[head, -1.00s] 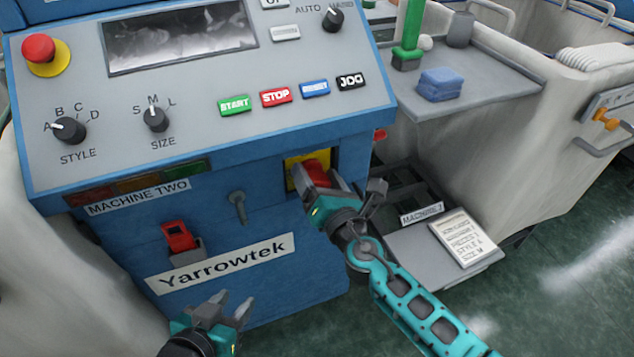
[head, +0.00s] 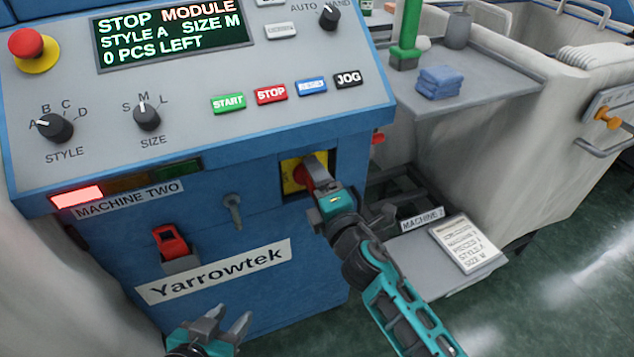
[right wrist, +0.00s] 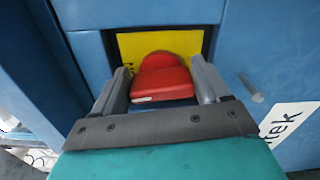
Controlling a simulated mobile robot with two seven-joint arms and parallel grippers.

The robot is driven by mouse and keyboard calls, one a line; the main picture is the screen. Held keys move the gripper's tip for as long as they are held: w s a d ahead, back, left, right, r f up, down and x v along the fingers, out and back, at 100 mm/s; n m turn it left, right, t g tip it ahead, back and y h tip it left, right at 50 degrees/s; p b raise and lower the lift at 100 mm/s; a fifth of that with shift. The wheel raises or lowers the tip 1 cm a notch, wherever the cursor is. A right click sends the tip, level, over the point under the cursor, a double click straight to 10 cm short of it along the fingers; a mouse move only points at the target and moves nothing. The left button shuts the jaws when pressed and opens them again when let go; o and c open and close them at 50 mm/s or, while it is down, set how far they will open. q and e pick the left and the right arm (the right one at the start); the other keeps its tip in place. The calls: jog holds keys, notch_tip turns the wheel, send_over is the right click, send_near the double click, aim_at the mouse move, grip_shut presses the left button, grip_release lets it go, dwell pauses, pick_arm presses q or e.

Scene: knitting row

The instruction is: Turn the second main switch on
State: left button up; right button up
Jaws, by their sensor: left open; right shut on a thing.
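The main switch (head: 303,177) of machine two is a red rotary handle on a yellow plate (head: 290,165), in a recess of the blue cabinet's front. My right gripper (head: 322,185) is shut on the red handle and partly hides it. In the right wrist view the fingers (right wrist: 162,84) lie on either side of the red handle (right wrist: 163,77), with yellow plate (right wrist: 195,43) behind. The display (head: 172,32) is lit and reads STOP MODULE, STYLE A, SIZE M, 0 PCS LEFT. A red lamp (head: 77,196) glows. My left gripper (head: 231,318) is open and empty, low before the cabinet.
The sloped panel carries a red emergency button (head: 26,44), a STYLE knob (head: 55,127), a SIZE knob (head: 146,116) and several coloured buttons. A red-topped holder (head: 170,242) and a grey lever (head: 233,210) project from the cabinet. A grey shelf (head: 490,75) stands right.

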jog(key=shift+m, duration=1)
jog(key=o, duration=0.7)
pick_arm(q)
jog(key=shift+s, duration=0.1)
pick_arm(e)
jog(key=shift+f, duration=0.1)
